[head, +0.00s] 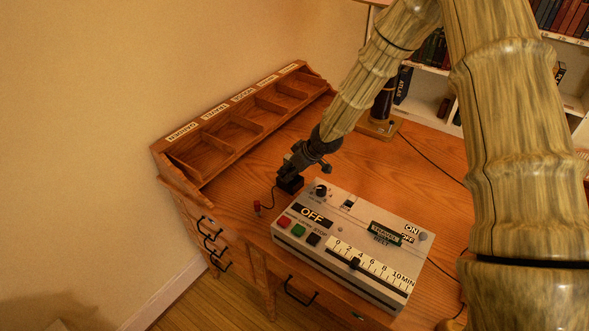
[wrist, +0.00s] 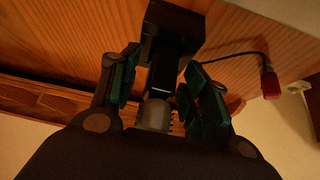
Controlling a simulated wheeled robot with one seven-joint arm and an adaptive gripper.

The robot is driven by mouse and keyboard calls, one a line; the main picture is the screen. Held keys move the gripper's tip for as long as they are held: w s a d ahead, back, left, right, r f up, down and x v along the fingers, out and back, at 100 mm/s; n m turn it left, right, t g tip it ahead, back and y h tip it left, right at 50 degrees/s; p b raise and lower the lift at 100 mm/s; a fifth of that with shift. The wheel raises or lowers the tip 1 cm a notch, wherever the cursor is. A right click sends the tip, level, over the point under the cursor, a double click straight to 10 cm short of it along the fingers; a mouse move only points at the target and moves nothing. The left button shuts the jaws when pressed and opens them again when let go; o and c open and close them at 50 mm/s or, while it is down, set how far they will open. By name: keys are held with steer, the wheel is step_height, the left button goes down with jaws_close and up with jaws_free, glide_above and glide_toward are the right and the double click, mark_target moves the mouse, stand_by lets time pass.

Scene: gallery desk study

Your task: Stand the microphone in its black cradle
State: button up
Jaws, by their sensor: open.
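The black cradle (head: 290,184) is a small dark block on the wooden desk, just left of the grey control box. It also shows at the top of the wrist view (wrist: 174,28). The microphone (wrist: 154,116), with a grey end and a dark body, lies between my fingers in the wrist view, its dark end at the cradle. Shadow hides how deep it sits. My gripper (head: 296,170) points down at the cradle from above. In the wrist view my gripper (wrist: 162,65) is open, its teal-padded fingers on either side of the microphone, with a gap at least on the right.
The grey control box (head: 350,245) with buttons and a slider stands close to the cradle. A labelled wooden pigeonhole rack (head: 235,115) runs along the desk's back left. A black cable ends in a red plug (head: 257,206) near the desk's left edge. A lamp base (head: 380,127) stands behind.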

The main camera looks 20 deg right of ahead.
steer(key=b+v, duration=0.1)
steer(key=v, duration=1.1)
steer(key=shift+r, duration=0.1)
stand_by(0.4)
